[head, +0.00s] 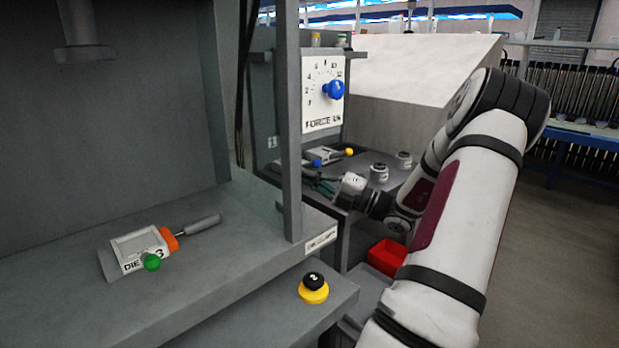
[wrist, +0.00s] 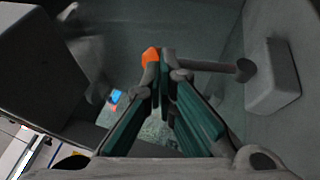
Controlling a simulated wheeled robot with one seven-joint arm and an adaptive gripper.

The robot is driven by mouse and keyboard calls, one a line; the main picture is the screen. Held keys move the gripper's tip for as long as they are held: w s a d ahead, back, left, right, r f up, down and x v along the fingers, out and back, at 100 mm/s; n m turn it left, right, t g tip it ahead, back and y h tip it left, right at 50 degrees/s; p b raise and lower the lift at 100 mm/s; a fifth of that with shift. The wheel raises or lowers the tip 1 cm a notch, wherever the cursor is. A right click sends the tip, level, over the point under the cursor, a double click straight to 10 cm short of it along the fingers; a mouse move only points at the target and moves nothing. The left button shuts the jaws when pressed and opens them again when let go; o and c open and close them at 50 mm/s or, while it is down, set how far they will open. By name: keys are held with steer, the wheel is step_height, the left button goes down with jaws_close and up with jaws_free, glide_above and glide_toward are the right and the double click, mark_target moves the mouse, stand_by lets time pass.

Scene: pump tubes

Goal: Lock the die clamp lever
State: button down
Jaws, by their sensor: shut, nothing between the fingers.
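My gripper (wrist: 161,80) has teal finger pads that meet at the tips. In the wrist view the closed tips are by a grey lever bar (wrist: 210,66) with an orange end piece (wrist: 151,56). The bar runs to the right, ending in a dark round tip; whether the fingers touch it I cannot tell. In the head view my gripper (head: 318,181) reaches in behind the grey post, and that lever is not clearly seen there. Another lever (head: 199,226), with an orange base, sticks out of a block marked DIE 3 (head: 140,250) with a green knob.
A grey post (head: 288,120) stands close left of my gripper. Behind it are a force dial panel (head: 322,95) with a blue knob and a block with blue and yellow knobs (head: 330,155). A yellow-based button (head: 314,290) and a red bin (head: 387,257) are nearer.

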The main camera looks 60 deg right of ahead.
steer(key=shift+w+r+p, duration=0.1)
steer(key=shift+r+p, duration=0.15)
steer(key=shift+p, duration=0.75)
steer(key=shift+w+g+p, duration=0.2)
steer(key=shift+g+p, duration=0.2)
steer(key=shift+p, duration=0.5)
steer(key=shift+w+r+m+h+p, duration=0.2)
steer(key=shift+m+h+p, duration=0.15)
steer(key=shift+p, duration=0.6)
steer(key=w+d+m+g+p, duration=0.1)
steer(key=w+g+p, duration=0.5)
steer(key=p, duration=0.7)
steer(key=shift+d+r+m, duration=0.3)
steer(key=shift+m, duration=0.35)
steer(key=shift+h, duration=0.25)
